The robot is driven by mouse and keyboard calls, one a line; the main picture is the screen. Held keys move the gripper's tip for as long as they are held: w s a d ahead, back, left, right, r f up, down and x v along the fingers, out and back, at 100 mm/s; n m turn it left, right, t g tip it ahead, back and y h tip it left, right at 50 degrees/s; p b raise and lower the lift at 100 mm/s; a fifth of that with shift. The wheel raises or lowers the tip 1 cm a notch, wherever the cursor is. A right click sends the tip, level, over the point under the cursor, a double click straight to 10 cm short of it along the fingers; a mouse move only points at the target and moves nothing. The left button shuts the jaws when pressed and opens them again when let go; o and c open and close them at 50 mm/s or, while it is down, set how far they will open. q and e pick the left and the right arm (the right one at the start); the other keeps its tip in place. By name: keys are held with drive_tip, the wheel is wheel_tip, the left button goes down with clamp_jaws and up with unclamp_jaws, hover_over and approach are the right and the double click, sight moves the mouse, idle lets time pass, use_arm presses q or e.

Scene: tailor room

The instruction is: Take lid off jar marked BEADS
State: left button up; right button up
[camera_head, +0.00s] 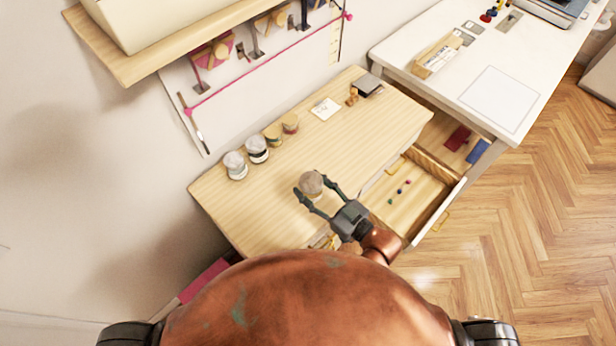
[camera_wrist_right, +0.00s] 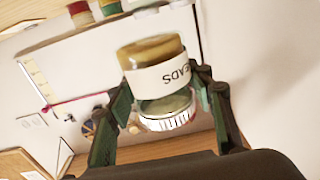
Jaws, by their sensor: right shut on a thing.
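The jar marked BEADS (camera_wrist_right: 158,78) has a white label and brown contents, and it appears upside down in the right wrist view. Its pale ribbed lid (camera_wrist_right: 168,122) is at the jar's end nearest my palm. In the head view the round lid top (camera_head: 311,182) shows over the wooden cabinet and hides most of the jar. My right gripper (camera_head: 310,187) is shut on the jar, with one finger on each side; in the wrist view the fingertips (camera_wrist_right: 160,78) lie beside the label. Whether the jar touches the cabinet top cannot be told. My left gripper is not in view.
Several other jars (camera_head: 257,149) stand in a row along the wall side of the cabinet top (camera_head: 270,215). An open drawer (camera_head: 420,200) holds small items at the right. A white table (camera_head: 470,75) stands beyond. The cabinet top between gripper and jar row is clear.

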drive_tip(key=s+d+r, duration=0.1)
drive_tip(key=s+r, duration=0.2)
drive_tip(key=s, duration=0.3)
drive_tip(key=shift+s, duration=0.15)
drive_tip(key=o, duration=0.7)
drive_tip(key=c, duration=1.1)
drive_tip(key=w+d+m+t+h, duration=0.1)
drive_tip(key=w+d+m+h, duration=0.1)
drive_tip(key=d, duration=0.4)
drive_tip(key=w+d+r+m+t+h, duration=0.1)
drive_tip(key=w+d+m+t+h, duration=0.1)
drive_tip(key=d+h, duration=0.4)
drive_tip(key=w+d+r+m+t+h, duration=0.1)
drive_tip(key=w+d+m+t+h, duration=0.1)
drive_tip(key=w+d+m+h, duration=0.2)
drive_tip(key=shift+d+r+m+h, duration=0.15)
drive_tip(key=shift+d+m+h, duration=0.4)
drive_tip(key=shift+d, duration=1)
